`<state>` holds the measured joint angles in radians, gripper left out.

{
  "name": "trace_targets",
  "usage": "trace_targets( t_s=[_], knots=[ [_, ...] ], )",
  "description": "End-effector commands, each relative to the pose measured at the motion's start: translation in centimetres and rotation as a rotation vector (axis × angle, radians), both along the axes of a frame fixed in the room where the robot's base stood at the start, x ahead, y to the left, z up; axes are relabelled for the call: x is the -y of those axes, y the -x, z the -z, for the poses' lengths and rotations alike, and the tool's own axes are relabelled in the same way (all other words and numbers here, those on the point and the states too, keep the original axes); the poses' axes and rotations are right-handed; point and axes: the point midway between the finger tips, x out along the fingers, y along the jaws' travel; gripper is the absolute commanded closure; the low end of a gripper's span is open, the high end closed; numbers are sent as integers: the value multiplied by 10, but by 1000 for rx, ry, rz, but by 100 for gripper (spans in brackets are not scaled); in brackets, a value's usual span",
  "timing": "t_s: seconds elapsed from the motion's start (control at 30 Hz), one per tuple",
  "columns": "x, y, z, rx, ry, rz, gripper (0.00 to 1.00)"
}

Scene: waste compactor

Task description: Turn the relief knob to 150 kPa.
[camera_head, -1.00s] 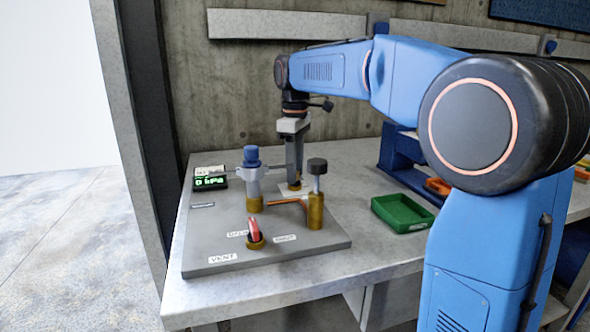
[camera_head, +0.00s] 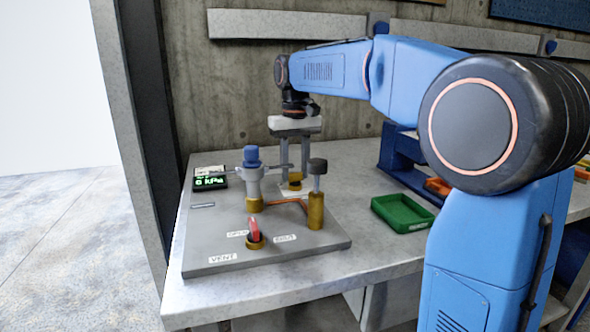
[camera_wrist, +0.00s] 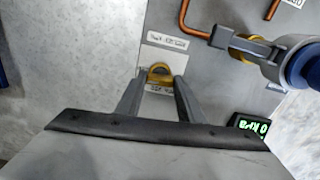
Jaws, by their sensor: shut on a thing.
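A small yellow knob (camera_wrist: 160,73) sits on a white labelled plate in the wrist view, with print too small to read. It also shows low at the back of the grey panel in the head view (camera_head: 295,181). My gripper (camera_wrist: 158,82) points down over it, its two fingers on either side of the knob and shut on it. The fingers (camera_head: 295,172) hide part of the knob in the head view. A small display (camera_head: 209,180) at the panel's left back glows green and seems to read 0 kPa; part of it shows in the wrist view (camera_wrist: 252,127).
A blue-topped valve post (camera_head: 252,175) stands close to the left of my gripper, and a dark-capped brass post (camera_head: 316,205) to the right. A red lever (camera_head: 254,231) is at the front. A green tray (camera_head: 403,213) lies right of the panel (camera_head: 205,245).

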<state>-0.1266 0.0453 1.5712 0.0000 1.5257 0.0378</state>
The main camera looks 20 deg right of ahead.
Motion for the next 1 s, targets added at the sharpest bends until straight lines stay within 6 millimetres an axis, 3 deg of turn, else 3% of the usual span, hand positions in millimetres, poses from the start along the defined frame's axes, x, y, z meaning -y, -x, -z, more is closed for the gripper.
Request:
trace_targets(
  t_s=[0.77, 0.8, 0.87, 1.0],
  knots=[
    [0, -1, -1, 4, 0, 105, 88],
    [0, -1, -1, 4, 0, 105, 61],
    [0, -1, -1, 3, 0, 105, 47],
    [0, 0, -1, 2, 0, 104, 47]
  ],
)
